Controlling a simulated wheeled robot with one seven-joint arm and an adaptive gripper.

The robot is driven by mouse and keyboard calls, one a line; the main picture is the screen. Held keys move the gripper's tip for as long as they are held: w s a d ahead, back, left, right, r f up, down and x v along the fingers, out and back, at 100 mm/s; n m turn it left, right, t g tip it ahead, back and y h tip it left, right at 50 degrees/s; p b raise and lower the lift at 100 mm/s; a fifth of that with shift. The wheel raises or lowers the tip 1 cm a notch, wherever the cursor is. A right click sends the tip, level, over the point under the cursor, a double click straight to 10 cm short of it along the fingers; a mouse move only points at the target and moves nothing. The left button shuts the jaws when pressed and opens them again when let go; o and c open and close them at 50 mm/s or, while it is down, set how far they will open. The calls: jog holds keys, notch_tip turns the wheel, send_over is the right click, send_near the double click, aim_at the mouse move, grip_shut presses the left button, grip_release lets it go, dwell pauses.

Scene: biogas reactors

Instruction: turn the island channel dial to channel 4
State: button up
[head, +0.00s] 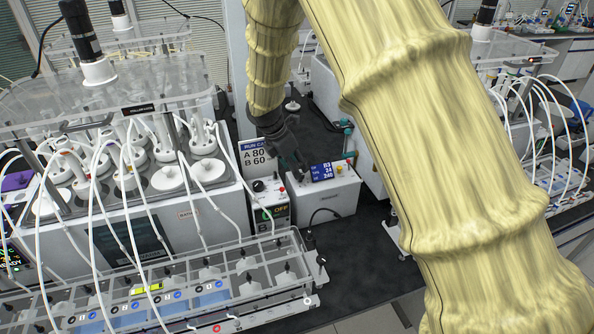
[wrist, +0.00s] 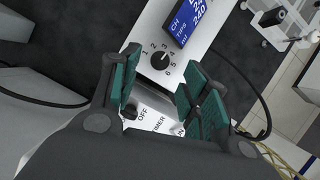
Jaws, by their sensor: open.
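In the wrist view the channel dial (wrist: 160,60) is a small black round knob on a pale panel, with numbers 1 to 6 around it. Its exact setting is too small to tell. A blue screen (wrist: 187,18) with a CH line sits beside it. My gripper (wrist: 166,85) is open, its green-padded fingers on either side of the view of the dial, with nothing held between them. In the head view my gripper (head: 294,163) is at the left end of the white box (head: 338,200) bearing the blue screen; I cannot make out the dial there.
A black cable (wrist: 262,105) loops nearby. A clear tube rack (head: 200,285) stands in front left.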

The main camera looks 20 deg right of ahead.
jog(key=w+v, duration=0.1)
jog(key=v, duration=0.6)
jog(key=shift+s+r, duration=0.3)
jog(key=shift+s, duration=0.25)
jog(key=shift+a, duration=0.2)
